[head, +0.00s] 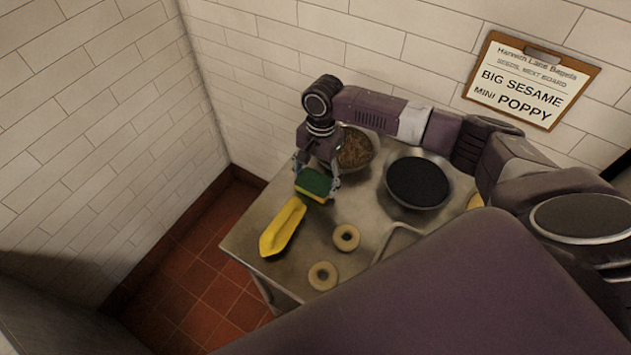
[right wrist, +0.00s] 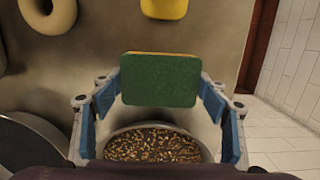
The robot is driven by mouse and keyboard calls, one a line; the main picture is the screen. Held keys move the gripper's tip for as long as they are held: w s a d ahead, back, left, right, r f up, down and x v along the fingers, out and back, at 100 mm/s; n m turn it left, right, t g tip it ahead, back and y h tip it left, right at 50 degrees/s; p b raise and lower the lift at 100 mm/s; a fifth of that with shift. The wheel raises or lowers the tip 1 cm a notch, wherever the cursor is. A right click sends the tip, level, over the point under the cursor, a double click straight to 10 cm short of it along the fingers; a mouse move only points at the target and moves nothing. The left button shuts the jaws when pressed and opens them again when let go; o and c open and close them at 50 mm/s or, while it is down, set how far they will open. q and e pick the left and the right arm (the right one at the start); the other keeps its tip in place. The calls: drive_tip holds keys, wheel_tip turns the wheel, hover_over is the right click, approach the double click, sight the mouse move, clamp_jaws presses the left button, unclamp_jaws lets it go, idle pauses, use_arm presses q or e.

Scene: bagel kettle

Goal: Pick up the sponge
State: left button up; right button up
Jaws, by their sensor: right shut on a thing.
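The sponge (head: 314,185) has a green top and a yellow underside. It sits between the fingers of my right gripper (head: 316,180), over the left part of the metal table in the head view. In the right wrist view the green face of the sponge (right wrist: 160,80) shows between the blue finger pads of the right gripper (right wrist: 160,100). The gripper is shut on it. The sponge appears held above the table, but the exact gap is hard to judge. My left gripper is not in view.
A yellow tray (head: 283,228) lies at the table's (head: 240,238) left edge. Two bagels (head: 346,237) (head: 323,275) lie to its right. A bowl of seeds (head: 355,148) stands behind the gripper, and a bowl of dark seeds (head: 418,181) stands to the right. A tiled wall (head: 240,65) closes the back.

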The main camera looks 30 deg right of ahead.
sight(315, 181)
wheel_tip(315, 181, up, 19)
drive_tip(key=b, duration=0.3)
drive_tip(key=shift+r, duration=0.2)
